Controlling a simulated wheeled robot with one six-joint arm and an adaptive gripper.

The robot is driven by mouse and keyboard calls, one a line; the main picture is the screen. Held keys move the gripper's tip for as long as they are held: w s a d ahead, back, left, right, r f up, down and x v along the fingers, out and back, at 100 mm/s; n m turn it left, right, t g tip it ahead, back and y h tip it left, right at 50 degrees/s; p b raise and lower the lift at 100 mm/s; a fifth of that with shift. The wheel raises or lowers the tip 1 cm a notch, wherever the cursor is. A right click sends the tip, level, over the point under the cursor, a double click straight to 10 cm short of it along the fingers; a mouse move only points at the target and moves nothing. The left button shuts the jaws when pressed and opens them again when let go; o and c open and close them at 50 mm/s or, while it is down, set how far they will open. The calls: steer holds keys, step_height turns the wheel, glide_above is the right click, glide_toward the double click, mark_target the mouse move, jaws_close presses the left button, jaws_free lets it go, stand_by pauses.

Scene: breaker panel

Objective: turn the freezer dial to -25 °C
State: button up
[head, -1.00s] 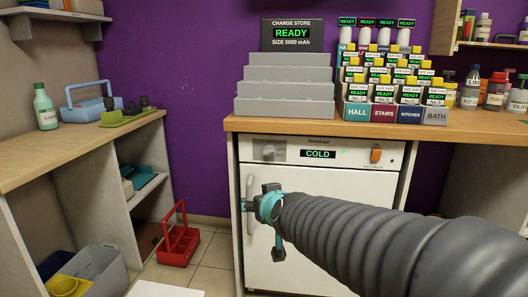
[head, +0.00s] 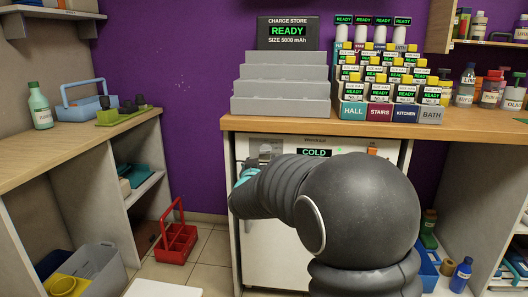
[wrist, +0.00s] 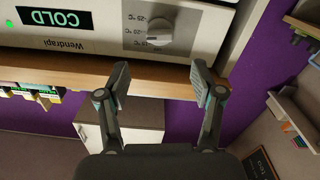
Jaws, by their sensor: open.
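The freezer (head: 268,235) is a white unit under the wooden counter. In the head view the dial (head: 265,150) shows just above my arm. My gripper (wrist: 160,84) is open and empty in the wrist view. The dial lies beyond the fingertips, between them sideways, with a gap. In the head view my arm hides most of my gripper and much of the freezer door.
A green COLD display (wrist: 55,18) sits on the same strip, with an orange switch (head: 372,151) at its right end. The counter edge (head: 320,126) overhangs the strip. Battery racks (head: 283,98) stand on top. A red caddy (head: 177,240) is on the floor at left.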

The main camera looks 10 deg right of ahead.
mark_target(264, 151)
steer(key=x, duration=0.9)
steer(key=shift+p, duration=0.4)
steer(key=c, duration=1.1)
